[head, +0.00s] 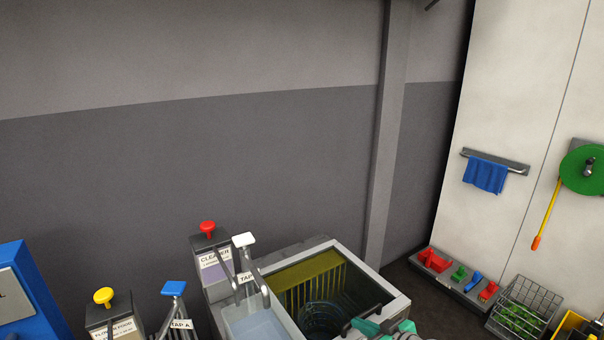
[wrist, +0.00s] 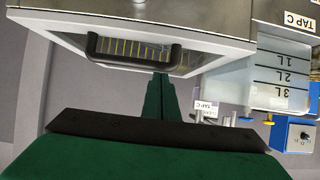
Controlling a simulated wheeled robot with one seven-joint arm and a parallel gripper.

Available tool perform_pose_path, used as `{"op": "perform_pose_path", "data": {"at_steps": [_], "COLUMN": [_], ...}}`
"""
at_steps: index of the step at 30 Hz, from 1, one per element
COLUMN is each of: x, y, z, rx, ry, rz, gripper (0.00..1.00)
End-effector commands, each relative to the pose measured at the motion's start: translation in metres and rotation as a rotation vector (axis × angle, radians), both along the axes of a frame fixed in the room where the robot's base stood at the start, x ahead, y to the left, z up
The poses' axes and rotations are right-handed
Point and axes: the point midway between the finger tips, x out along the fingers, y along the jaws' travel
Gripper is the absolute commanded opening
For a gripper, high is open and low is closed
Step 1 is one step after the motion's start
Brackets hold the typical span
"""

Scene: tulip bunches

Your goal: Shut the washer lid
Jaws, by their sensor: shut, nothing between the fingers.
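The washer lid (head: 398,306) is a clear pane in a pale grey frame with a black bar handle (head: 362,325), at the bottom centre of the head view. It looks flat or nearly flat over the tub; I cannot tell if it is fully down. A yellow slatted part (head: 310,272) shows through the pane. In the wrist view the lid (wrist: 215,50) and its handle (wrist: 132,50) are at the top. In the head view my gripper (head: 392,328) is cut off at the bottom edge.
Left of the washer are a clear tank (head: 256,325), a red-knobbed cleaner dispenser (head: 208,256), a yellow-knobbed dispenser (head: 108,316) and a blue tap (head: 173,289). At right are a tray (head: 448,279) of coloured items and a wire basket (head: 524,306). A grey wall stands behind.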

Motion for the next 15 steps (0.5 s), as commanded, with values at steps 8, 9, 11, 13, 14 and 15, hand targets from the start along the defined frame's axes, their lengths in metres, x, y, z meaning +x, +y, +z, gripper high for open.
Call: {"op": "perform_pose_path", "data": {"at_steps": [8, 9, 11, 13, 14, 15], "x": [-0.0001, -0.0002, 0.0000, 0.0000, 0.0001, 0.0000], "y": [0.0076, 0.0076, 0.0077, 0.0078, 0.0080, 0.0081], "z": [-0.0108, -0.0111, -0.0112, -0.0113, -0.0112, -0.0112], "rx": [0.000, 0.000, 0.000, 0.000, 0.000, -0.001], "ry": [0.000, 0.000, 0.000, 0.000, 0.000, 0.001], "rz": [0.012, 0.013, 0.013, 0.013, 0.013, 0.013], "gripper": [0.00, 0.00, 0.00, 0.00, 0.00, 0.00]}}
